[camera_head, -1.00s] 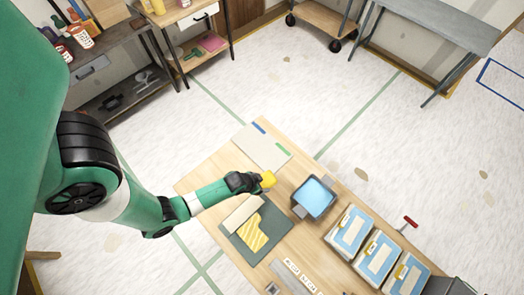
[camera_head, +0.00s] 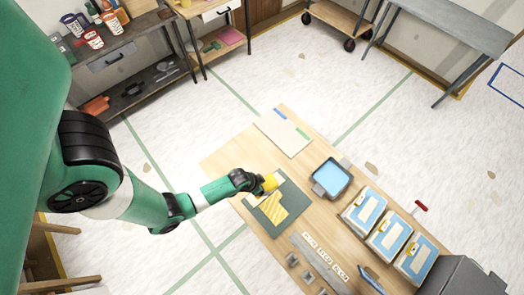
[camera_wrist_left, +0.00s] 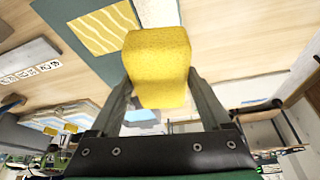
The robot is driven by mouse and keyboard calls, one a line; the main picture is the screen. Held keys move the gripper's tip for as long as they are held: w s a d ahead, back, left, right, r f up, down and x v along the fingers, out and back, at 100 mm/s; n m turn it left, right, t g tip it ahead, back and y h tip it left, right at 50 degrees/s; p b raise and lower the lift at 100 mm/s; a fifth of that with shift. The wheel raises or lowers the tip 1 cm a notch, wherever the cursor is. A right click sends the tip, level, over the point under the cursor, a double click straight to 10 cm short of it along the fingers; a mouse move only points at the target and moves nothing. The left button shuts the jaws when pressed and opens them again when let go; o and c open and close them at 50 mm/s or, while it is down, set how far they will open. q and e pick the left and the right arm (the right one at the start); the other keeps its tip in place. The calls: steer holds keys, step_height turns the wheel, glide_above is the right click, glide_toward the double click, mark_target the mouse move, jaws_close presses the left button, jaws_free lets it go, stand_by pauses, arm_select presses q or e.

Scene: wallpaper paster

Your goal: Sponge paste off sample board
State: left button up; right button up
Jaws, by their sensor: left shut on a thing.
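My left gripper (camera_head: 262,186) is shut on a yellow sponge (camera_head: 271,182), which also shows between the fingers in the left wrist view (camera_wrist_left: 158,65). The sponge is over the upper part of a dark green board (camera_head: 296,197) on the wooden table. I cannot tell whether it touches. A yellow striped sheet (camera_head: 272,208) lies on that board, and it shows upper left in the wrist view (camera_wrist_left: 108,30). A pale strip beside it is mostly hidden by the gripper. A blue-filled tray (camera_head: 331,177) stands right of the board. My right gripper is not in view.
A pale board with blue and green strips (camera_head: 283,132) lies at the table's far end. Small labels (camera_head: 325,255) and metal pieces lie nearer.

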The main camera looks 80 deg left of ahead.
arm_select(q)
step_height(320, 180, down, 7)
steer(key=b, duration=0.5)
steer(key=shift+r, duration=0.2)
steer(key=shift+r, duration=0.1)
